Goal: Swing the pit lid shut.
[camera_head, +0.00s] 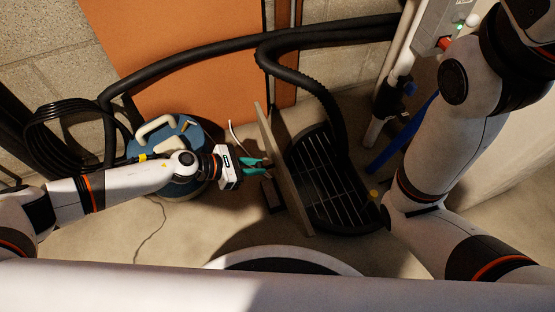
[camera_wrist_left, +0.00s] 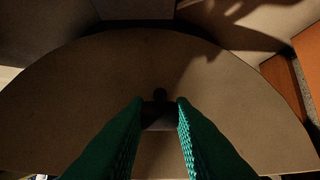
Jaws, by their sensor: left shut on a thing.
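The pit lid (camera_head: 283,172) stands steeply raised along the left side of the pit and is seen nearly edge-on in the head view. In the left wrist view it is a broad, half-round tan panel (camera_wrist_left: 80,95). The pit (camera_head: 325,180) is a dark, rounded opening with a grate of thin bars and a black rim. My left gripper (camera_head: 265,163) is at the lid's left face. Its green fingers (camera_wrist_left: 160,115) are shut on a small dark handle (camera_wrist_left: 160,95) on that face; the fingers partly hide it. My right gripper is out of view.
A black ribbed hose (camera_head: 325,95) runs down to the pit's far end. A blue tank (camera_head: 180,135) stands behind my left forearm. Pale pipes (camera_head: 400,60) and a blue pipe (camera_head: 405,135) rise right of the pit. Bare floor (camera_head: 120,235) lies at the front left.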

